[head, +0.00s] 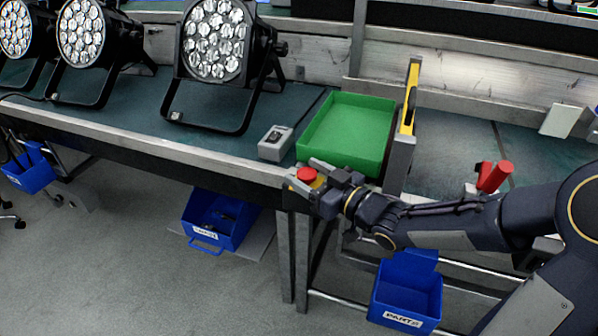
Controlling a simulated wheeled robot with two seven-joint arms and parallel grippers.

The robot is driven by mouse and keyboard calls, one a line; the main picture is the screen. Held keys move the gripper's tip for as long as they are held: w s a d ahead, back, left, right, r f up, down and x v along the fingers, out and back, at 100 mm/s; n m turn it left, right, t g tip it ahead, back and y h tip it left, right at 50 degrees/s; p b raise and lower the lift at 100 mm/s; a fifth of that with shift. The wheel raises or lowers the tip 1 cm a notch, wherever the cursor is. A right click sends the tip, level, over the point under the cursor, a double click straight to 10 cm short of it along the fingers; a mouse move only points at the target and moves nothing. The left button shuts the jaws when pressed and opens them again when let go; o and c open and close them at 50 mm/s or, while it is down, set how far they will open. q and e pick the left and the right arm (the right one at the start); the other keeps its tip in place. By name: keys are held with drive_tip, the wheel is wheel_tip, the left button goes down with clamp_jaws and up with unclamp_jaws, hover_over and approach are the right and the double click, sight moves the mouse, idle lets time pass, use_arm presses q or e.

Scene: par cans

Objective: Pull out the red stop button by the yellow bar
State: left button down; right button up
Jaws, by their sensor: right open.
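The red stop button (306,174) has a round red cap on a small yellow and grey housing at the bench's front edge, just in front of the green tray. The yellow bar (408,97) stands upright on a grey post to the right of the tray. My right gripper (305,175) is open, with its fingers on either side of the red button in the picture. I cannot tell whether they touch it. The fingers and wrist hide part of the housing. My left gripper is out of view.
The green tray (345,104) looks empty. A grey switch box (275,143) stands left of it. Several par cans (214,40) stand at the back left. A red-handled object (494,176) is near my right forearm. Blue bins (406,285) sit below the bench.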

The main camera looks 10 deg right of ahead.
drive_tip(key=shift+x, duration=1.15)
clamp_jaws()
drive_tip(key=shift+r+p, duration=0.4)
drive_tip(key=shift+r, duration=0.35)
drive_tip(key=shift+f, duration=0.1)
unclamp_jaws()
